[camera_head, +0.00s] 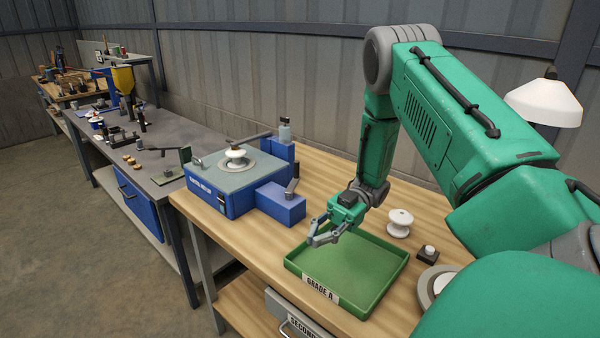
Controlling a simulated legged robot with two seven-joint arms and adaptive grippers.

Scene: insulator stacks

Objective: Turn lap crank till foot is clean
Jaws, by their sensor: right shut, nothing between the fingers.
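The lap (214,190) is a blue box with a grey top on the wooden bench. A white insulator (236,158) sits on the round plate on its top, so its foot is hidden. A grey crank handle (291,186) stands up from the smaller blue block (278,206) at the lap's right side. My right gripper (314,241) is shut and empty above the left part of the green tray, to the right of and nearer than the crank, apart from it. My left gripper is not in view.
The green tray (381,287) marked GRADE A is empty. Another white insulator (399,223) stands behind it, with a small dark block with a white button (428,253) to the right. A grey drawer (283,312) is below the bench edge. A grey-topped bench (190,135) with tools stands left.

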